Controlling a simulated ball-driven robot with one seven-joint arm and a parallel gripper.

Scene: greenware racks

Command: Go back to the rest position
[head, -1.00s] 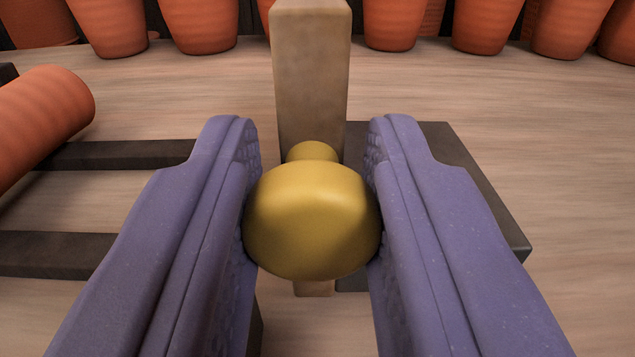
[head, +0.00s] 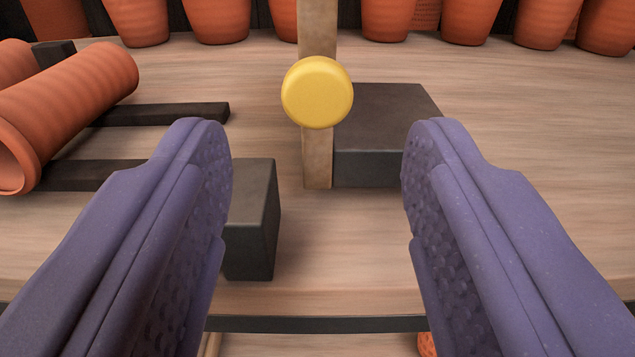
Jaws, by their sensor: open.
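My gripper (head: 317,165) is open and empty, its two purple padded fingers spread wide apart in the head view. A round yellow knob (head: 317,93) shows beyond and between the fingertips, apart from both. It sits in front of an upright pale wooden post (head: 318,160) on the shelf. Whatever joins the knob to the post is hidden behind the knob.
A dark block (head: 385,120) lies right of the post. Another dark block (head: 252,220) stands near the shelf's front edge (head: 330,324). Terracotta pots (head: 60,105) lie on dark bars at left. Several upright pots (head: 385,18) line the back. The wooden shelf (head: 520,120) is clear at right.

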